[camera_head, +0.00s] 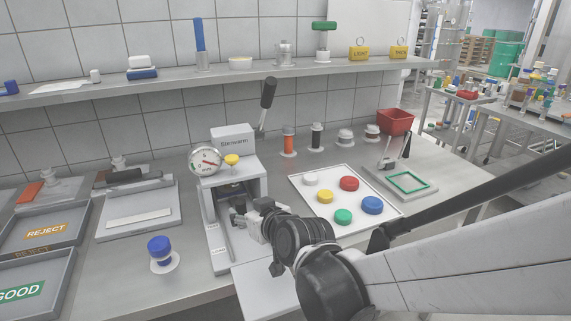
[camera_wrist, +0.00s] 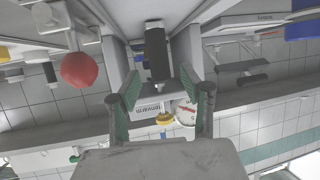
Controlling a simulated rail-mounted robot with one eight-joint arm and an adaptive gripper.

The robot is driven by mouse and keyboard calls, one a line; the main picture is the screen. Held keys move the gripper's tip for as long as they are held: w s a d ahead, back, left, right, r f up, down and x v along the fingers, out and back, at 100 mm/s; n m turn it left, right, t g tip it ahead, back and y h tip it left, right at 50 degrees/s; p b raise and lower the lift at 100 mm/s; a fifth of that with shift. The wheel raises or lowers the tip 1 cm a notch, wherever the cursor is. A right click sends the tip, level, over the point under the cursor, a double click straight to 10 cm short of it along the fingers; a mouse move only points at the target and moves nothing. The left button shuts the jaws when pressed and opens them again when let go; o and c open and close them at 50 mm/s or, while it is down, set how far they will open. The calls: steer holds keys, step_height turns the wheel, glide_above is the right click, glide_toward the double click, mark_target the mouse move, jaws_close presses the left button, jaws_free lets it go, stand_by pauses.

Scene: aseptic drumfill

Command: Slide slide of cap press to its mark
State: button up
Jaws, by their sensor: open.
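The cap press (camera_head: 232,139) is a pale grey unit on the bench, with a dial gauge, a yellow button and a black-gripped lever. Its low slide channel (camera_head: 217,238) runs out toward the front. My gripper (camera_head: 247,214) is at the press's front opening, low and on its right side, and hides much of the slide. In the wrist view, which is upside down, the green-padded fingers (camera_wrist: 166,98) are apart. A black upright part (camera_wrist: 157,54), perhaps the slide's handle, shows in the gap between them. I cannot tell whether they touch it. The mark is not clear.
A white tray (camera_head: 294,181) with several coloured caps lies right of the press, close to my arm. Grey REJECT and GOOD trays (camera_head: 75,240) fill the far left. A red bin (camera_head: 396,122) stands at the back right.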

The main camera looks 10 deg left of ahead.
mark_target(243, 208)
steer(key=shift+b+x, duration=0.3)
steer(key=shift+x, duration=1.75)
steer(key=shift+c, duration=0.4)
jaws_close()
